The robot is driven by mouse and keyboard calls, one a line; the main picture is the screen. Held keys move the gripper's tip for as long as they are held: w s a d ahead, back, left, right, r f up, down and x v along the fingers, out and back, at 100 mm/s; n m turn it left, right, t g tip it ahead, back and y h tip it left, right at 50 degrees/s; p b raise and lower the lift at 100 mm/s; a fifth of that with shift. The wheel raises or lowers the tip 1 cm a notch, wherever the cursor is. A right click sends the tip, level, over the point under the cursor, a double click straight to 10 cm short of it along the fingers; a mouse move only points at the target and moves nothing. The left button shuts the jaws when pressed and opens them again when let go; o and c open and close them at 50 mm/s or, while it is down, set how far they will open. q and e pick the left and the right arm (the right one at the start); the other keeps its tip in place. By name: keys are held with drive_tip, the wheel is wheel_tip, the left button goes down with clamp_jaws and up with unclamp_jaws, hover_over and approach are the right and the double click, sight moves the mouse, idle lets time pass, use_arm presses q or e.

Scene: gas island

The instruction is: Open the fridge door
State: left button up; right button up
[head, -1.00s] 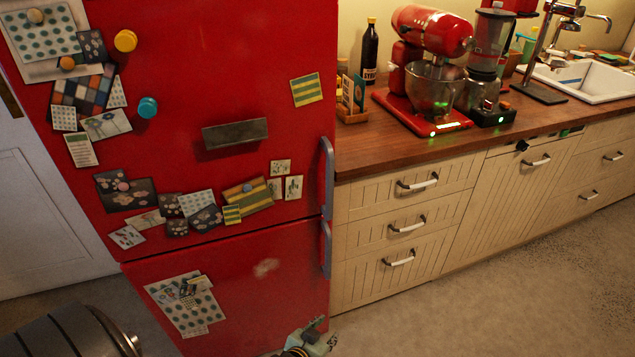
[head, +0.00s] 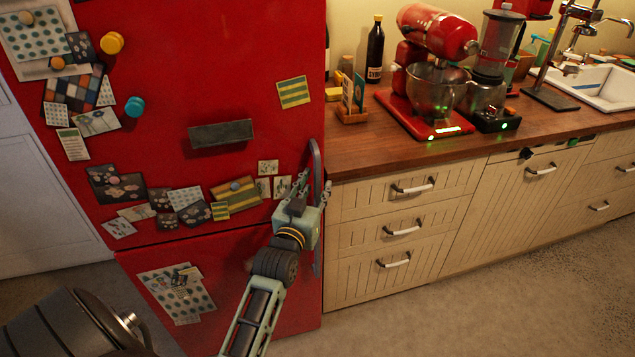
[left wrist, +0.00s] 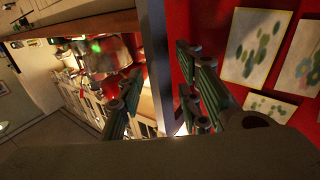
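The red fridge (head: 240,60) stands at the left of the head view, and its door looks closed. A grey upright handle (head: 316,160) runs along the upper door's right edge. The lower door's handle is mostly hidden behind my arm. My left gripper (head: 309,186) is at the lower part of the upper handle, with its fingers apart on either side of it. In the left wrist view the spread fingers of the left gripper (left wrist: 163,95) show, with a grey upright bar between them and the red door to the right. I cannot tell whether they touch the handle. My right gripper is not in view.
Cream drawers (head: 405,225) and a wooden counter (head: 440,150) adjoin the fridge on the right. A red mixer (head: 437,30), a dark bottle (head: 375,50) and a sink (head: 590,85) are on the counter. The floor (head: 480,310) in front is clear.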

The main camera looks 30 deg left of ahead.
use_arm(q)
drive_tip(key=shift+x, duration=0.8)
drive_tip(key=shift+c, duration=0.5)
clamp_jaws()
